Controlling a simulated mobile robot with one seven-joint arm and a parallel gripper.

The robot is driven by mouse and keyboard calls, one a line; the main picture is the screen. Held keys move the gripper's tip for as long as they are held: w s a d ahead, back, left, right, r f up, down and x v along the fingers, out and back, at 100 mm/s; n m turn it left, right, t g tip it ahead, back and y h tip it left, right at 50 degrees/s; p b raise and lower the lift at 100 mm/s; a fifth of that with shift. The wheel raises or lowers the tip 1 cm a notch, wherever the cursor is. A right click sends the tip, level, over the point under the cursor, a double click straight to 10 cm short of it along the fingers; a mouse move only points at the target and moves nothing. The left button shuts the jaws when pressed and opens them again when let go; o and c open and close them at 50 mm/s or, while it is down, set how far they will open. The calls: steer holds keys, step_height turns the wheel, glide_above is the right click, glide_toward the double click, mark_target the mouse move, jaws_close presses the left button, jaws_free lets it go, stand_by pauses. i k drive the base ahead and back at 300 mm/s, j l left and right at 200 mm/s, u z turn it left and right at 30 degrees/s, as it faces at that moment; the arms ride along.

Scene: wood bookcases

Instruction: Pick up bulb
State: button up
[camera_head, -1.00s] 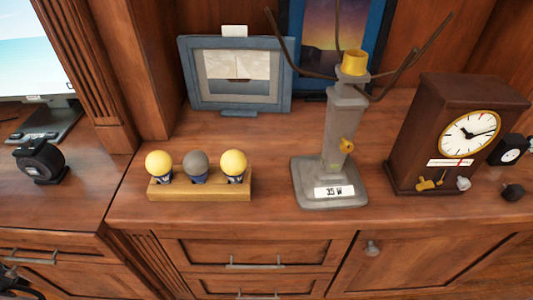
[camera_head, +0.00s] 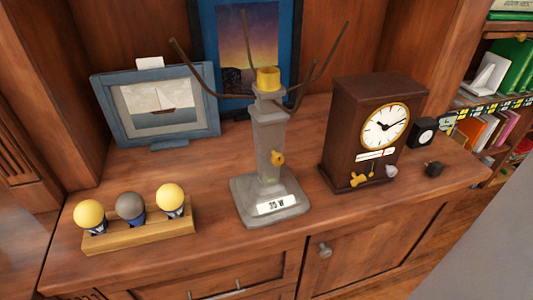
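Three bulbs stand in a row in a wooden holder (camera_head: 140,240) at the left front of the cabinet top. The left bulb (camera_head: 89,213) is yellow, the middle bulb (camera_head: 130,206) is dark grey, and the right bulb (camera_head: 170,197) is yellow. Their dark blue bases sit in the holder. A grey lamp stand (camera_head: 270,150) with a yellow socket on top, bare curved arms and a "35 W" label stands right of the holder. My gripper is not in view.
A brown clock (camera_head: 345,150) stands right of the lamp stand, with a small black clock (camera_head: 422,132) beyond it. A framed boat picture (camera_head: 155,105) stands behind the bulbs. The cabinet top is clear between holder and frame. A smooth grey shape fills the lower right corner.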

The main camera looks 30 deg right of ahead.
mark_target(170, 198)
steer(key=j+z, duration=0.2)
steer(key=j, duration=0.35)
steer(key=j+z, duration=0.25)
steer(key=j, duration=0.3)
steer(key=k+j+z, duration=0.2)
steer(key=j, duration=0.3)
